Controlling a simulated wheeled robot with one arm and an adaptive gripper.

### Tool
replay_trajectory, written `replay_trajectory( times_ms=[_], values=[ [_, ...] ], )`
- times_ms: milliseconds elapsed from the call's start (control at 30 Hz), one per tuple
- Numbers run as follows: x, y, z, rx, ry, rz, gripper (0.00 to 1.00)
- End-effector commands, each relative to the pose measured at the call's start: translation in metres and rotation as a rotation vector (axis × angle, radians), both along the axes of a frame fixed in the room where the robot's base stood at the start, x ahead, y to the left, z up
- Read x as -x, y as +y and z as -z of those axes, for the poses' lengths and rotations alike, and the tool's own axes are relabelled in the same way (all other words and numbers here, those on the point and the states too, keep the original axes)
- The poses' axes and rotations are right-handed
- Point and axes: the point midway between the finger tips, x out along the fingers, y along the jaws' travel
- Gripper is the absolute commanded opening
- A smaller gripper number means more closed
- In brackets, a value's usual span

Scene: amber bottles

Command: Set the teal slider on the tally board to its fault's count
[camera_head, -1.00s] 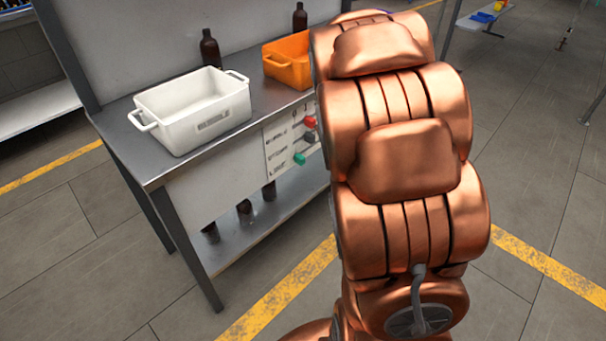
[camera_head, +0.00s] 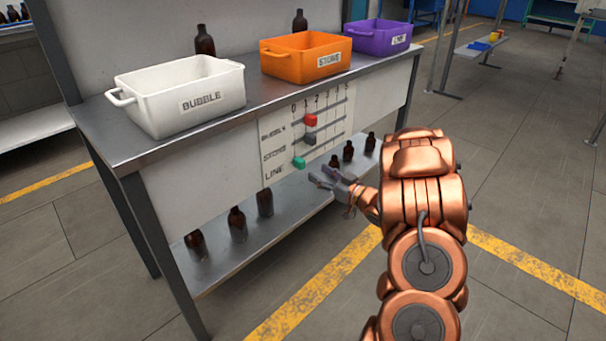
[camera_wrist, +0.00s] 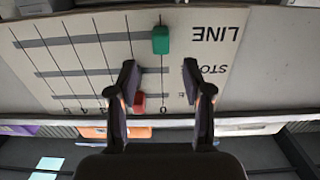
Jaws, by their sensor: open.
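The tally board (camera_head: 333,122) is a pale panel on the bench's front, with rows BUBBLE, STONE and LINE and numbered columns from 0. The teal slider (camera_head: 299,162) is in the LINE row, on the 0 line; it also shows in the wrist view (camera_wrist: 160,40). The red slider (camera_head: 310,120) is in the BUBBLE row near 1, and the dark grey slider (camera_head: 310,139) is in the STONE row near 1. My gripper (camera_head: 321,178) is open and empty in front of the board's lower edge. In the wrist view its fingertips (camera_wrist: 160,72) are apart, with the teal slider beyond them.
On the bench top (camera_head: 112,130) stand a white BUBBLE bin (camera_head: 150,105), an orange STONE bin (camera_head: 290,65) and a purple LINE bin (camera_head: 370,43). Two amber bottles (camera_head: 204,42) stand behind them. Several bottles stand on the lower shelf (camera_head: 219,257). The floor in front is free.

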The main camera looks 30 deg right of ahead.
Motion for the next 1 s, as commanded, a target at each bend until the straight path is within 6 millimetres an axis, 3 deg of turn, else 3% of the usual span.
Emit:
replay_trajectory(
  times_ms=[167, 600, 1000],
  values=[
    [-0.009, 0.004, 0.001, -0.008, -0.012, -0.01, 0.5],
    [-0.064, 0.017, 0.001, -0.006, -0.012, -0.009, 0.5],
    [-0.075, 0.018, 0.0, -0.006, -0.009, -0.005, 0.5]
  ],
)
